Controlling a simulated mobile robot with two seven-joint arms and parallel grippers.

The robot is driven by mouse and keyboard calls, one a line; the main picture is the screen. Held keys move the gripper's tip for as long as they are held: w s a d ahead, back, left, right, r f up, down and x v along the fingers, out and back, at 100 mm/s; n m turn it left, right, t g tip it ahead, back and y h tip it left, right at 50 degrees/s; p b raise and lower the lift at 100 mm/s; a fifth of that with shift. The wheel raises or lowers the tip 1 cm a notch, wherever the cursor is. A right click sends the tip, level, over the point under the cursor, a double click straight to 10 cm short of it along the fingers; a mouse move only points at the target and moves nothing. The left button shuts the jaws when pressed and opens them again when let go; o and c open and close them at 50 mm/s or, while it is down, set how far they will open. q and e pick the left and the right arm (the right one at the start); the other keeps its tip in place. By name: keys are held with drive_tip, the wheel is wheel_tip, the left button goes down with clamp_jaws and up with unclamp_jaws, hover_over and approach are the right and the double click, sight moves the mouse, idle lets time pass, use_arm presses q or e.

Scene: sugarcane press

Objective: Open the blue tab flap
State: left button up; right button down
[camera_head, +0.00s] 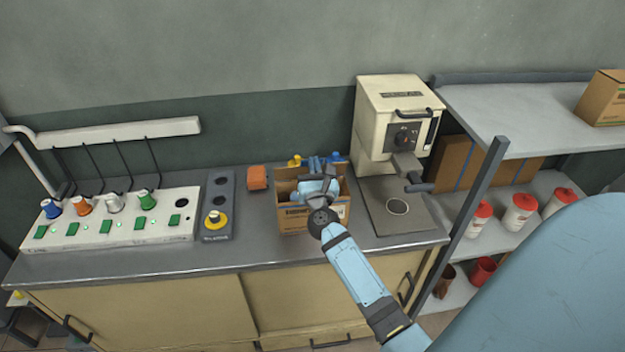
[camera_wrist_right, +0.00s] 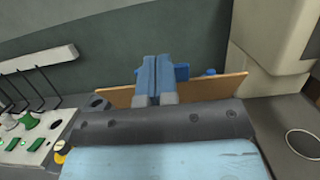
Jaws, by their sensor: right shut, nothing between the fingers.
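An open cardboard box (camera_head: 292,222) stands on the counter, left of the cream machine. Its far flap (camera_wrist_right: 215,91) shows as a brown board in the right wrist view. A blue tab (camera_head: 335,157) shows at the box's far edge and, partly hidden by my fingers, in the wrist view (camera_wrist_right: 182,72). My right gripper (camera_head: 317,163) reaches over the box to this far edge. Its two blue fingers (camera_wrist_right: 155,72) are shut together with nothing between them, in front of the flap and tab. I cannot tell whether they touch. My left gripper is not in view.
The cream machine (camera_head: 385,110) stands close on the right, with a handle jutting out. An orange block (camera_head: 257,178), a grey button box (camera_head: 216,190) and a white panel (camera_head: 120,225) with coloured knobs are on the left. A yellow object (camera_head: 295,160) is behind the box.

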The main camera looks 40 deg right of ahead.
drive_tip(key=x, duration=0.3)
drive_tip(key=shift+w+r+b, duration=0.15)
drive_tip(key=shift+r+b, duration=0.15)
drive_tip(key=shift+r, duration=0.1)
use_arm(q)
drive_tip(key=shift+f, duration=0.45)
use_arm(e)
drive_tip(key=shift+x, duration=0.9)
drive_tip(key=shift+f, duration=0.1)
